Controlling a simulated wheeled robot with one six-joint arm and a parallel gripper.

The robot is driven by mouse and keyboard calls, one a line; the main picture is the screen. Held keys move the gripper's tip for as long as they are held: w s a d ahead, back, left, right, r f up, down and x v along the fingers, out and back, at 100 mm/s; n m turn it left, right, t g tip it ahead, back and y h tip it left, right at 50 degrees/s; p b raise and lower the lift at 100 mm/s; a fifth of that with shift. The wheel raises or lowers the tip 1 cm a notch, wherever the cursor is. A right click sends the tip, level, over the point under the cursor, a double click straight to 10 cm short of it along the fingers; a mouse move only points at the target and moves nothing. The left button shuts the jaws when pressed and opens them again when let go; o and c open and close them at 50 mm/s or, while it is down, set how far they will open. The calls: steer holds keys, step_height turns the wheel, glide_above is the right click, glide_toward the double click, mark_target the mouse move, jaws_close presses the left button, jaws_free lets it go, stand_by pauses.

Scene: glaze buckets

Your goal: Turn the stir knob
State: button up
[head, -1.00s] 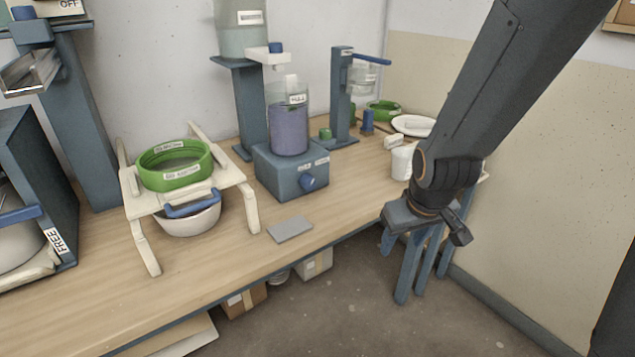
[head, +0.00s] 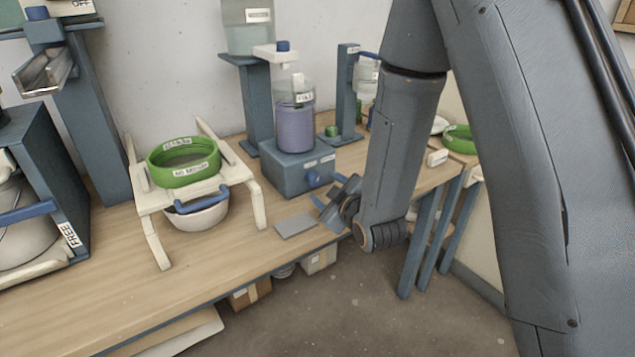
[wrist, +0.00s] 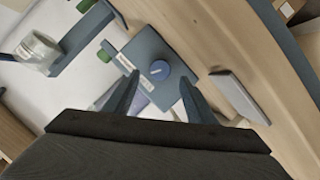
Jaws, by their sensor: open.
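The stir knob (head: 313,179) is a small blue knob on the front of a blue-grey stirrer box (head: 282,174). A clear jar of purple glaze (head: 295,128) stands on the box. In the wrist view the round knob (wrist: 159,70) with a pale mark on its face lies ahead of my fingers, close to the line between them. My gripper (head: 330,199) is open and empty, in front of the box and a little right of the knob, apart from it. The fingers also show in the wrist view (wrist: 158,98).
A grey slab (head: 296,225) lies on the bench in front of the box. A cream stand (head: 253,188) holding a green sieve (head: 184,163) is to the left, above a white bowl (head: 202,216). A post (head: 348,95) stands behind right.

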mark_target(316, 182)
steer(key=x, duration=0.6)
steer(key=shift+p, duration=0.35)
steer(key=c, duration=1)
